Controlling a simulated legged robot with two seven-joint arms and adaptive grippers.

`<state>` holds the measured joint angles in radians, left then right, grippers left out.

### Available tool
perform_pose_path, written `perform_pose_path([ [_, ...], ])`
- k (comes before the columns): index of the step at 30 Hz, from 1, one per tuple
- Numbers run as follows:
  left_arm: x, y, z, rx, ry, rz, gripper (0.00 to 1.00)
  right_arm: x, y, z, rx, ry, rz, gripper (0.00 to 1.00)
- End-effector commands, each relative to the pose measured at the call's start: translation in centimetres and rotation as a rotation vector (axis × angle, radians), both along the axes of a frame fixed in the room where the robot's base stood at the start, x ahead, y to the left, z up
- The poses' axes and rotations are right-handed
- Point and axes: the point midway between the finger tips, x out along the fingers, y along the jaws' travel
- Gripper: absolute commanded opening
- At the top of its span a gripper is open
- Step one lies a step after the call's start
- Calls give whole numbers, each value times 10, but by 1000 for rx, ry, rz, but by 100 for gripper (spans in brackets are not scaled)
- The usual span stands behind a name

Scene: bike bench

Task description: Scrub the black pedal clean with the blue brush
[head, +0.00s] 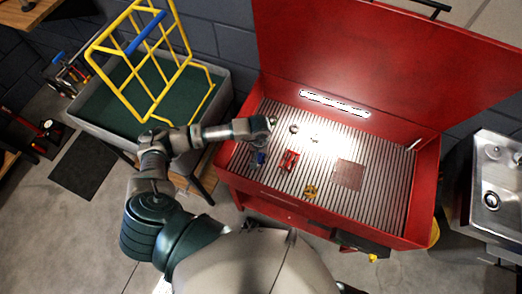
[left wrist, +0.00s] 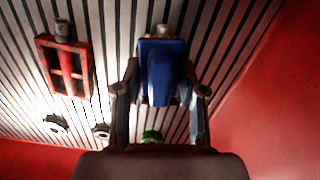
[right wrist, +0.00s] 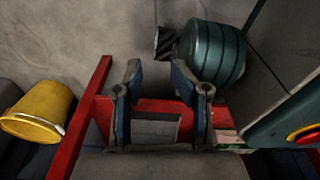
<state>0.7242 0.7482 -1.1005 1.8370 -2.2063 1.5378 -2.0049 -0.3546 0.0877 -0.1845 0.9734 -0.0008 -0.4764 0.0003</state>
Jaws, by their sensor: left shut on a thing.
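My left gripper (head: 268,134) is over the left part of the red wash bench's ribbed floor. In the left wrist view its fingers are on either side of a blue object (left wrist: 162,75), which I take for the blue brush; it also shows in the head view (head: 260,158). A small grey piece (left wrist: 163,30) shows at its far end. I cannot pick out a black pedal for certain. My right gripper (right wrist: 156,80) is open and empty, outside the bench.
A red pedal-like part (head: 289,160), a yellow one (head: 311,191) and small round parts (head: 293,128) lie on the ribbed floor. The red bench (head: 425,190) has raised walls and an open lid. A yellow bucket (right wrist: 35,110) is beside my right gripper. The floor's right part is mostly clear.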

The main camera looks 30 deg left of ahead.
Motion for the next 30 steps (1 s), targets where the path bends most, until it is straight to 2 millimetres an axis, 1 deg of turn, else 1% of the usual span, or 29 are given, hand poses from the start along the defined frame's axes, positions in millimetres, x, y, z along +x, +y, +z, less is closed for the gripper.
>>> perform_pose_path([
  [19, 0, 0, -1, 1, -1, 0, 0, -1, 0, -2, 0, 2, 0, 40],
  [30, 23, 2, -4, 2, 0, 0, 0, -9, -2, -20, -3, 16, 1, 40],
])
